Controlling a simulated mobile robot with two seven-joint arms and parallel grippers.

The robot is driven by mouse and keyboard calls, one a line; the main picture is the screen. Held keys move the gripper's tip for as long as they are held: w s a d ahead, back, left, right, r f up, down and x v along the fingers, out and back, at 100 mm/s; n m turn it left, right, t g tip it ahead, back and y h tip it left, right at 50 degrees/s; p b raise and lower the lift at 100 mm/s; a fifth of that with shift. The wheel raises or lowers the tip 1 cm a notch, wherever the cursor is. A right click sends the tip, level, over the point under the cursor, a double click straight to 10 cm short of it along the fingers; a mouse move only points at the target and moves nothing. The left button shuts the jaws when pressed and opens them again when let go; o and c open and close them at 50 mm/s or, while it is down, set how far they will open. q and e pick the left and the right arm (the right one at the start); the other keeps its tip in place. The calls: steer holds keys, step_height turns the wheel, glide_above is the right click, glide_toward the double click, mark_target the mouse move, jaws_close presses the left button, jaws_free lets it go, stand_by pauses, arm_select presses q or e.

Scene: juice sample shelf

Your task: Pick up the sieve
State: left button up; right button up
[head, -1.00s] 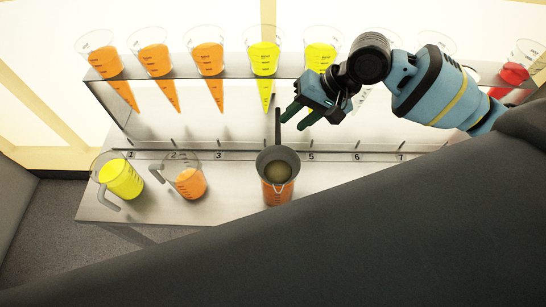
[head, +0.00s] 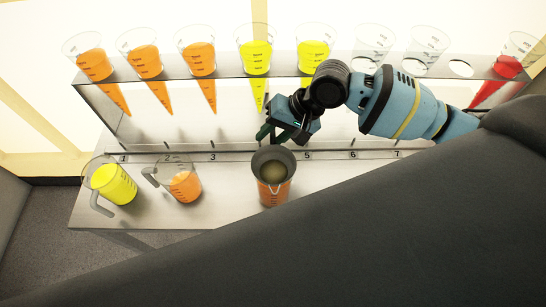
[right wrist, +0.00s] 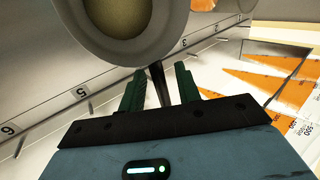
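The sieve (head: 273,163) is a dark round bowl with a mesh, resting on top of a cup of orange juice (head: 272,194) on the lower shelf. Its bowl fills the top of the right wrist view (right wrist: 128,22). My right gripper (head: 268,133) is just behind the sieve, over its handle. In the right wrist view the dark handle (right wrist: 157,84) lies between the two green fingers (right wrist: 159,82), with gaps beside it, so the gripper is open around it. In the head view the gripper hides the handle. My left gripper is not in view.
A yellow-juice jug (head: 113,184) and an orange-juice jug (head: 184,186) stand left on the lower shelf (head: 232,199). The upper rack (head: 222,88) holds several cones, some orange, yellow or red, others clear. Numbered marks line the shelf's back.

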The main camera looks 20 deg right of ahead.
mark_target(273, 137)
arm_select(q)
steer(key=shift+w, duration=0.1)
arm_select(e)
jaws_close()
steer(key=shift+r, duration=0.1)
